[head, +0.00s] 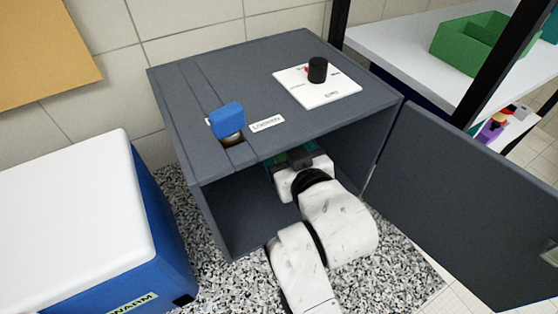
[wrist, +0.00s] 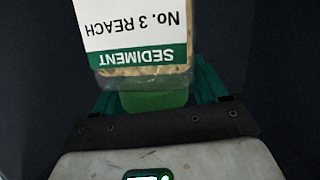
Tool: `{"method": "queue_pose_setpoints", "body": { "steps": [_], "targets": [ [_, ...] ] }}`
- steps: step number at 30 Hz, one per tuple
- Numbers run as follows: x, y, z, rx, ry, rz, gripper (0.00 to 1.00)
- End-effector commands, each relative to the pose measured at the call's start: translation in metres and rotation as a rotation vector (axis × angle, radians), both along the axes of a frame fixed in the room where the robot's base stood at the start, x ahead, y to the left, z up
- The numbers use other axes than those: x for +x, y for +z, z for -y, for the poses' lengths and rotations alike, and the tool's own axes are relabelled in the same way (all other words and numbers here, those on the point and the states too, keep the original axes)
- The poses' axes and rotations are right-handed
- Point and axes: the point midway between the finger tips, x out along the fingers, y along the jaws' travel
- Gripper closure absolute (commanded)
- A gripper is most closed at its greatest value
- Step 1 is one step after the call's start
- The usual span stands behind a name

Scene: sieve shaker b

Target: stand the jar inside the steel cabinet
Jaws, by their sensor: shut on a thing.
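The dark grey steel cabinet (head: 225,222) stands in the middle of the head view with its door (head: 460,190) swung open to the right. My arm reaches through the open front. My gripper (head: 297,160) is inside, under the top panel, its fingers mostly hidden there. In the wrist view my gripper (wrist: 155,98) is shut on the jar (wrist: 140,72), whose label reads "SEDIMENT No. 3 REACH" upside down in the picture. The jar holds tan material. Its far end is cut off by the picture's edge. I cannot tell whether it touches the cabinet floor.
On the cabinet top are a blue knob-like piece (head: 227,119) by a slot and a white panel (head: 318,86) with a black knob (head: 318,69). A blue box with a white lid (head: 75,200) stands left. A shelf with a green bin (head: 470,45) stands right, behind the door.

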Motion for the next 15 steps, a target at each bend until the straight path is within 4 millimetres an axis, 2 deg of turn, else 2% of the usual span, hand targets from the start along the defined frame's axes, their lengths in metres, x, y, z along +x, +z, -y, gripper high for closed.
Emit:
{"method": "queue_pose_setpoints", "body": {
  "steps": [8, 15],
  "targets": [
    [0.013, -0.019, -0.012, 0.002, -0.001, 0.004, 1.0],
    [0.015, -0.048, -0.014, -0.001, 0.0, 0.0, 1.0]
  ]
}}
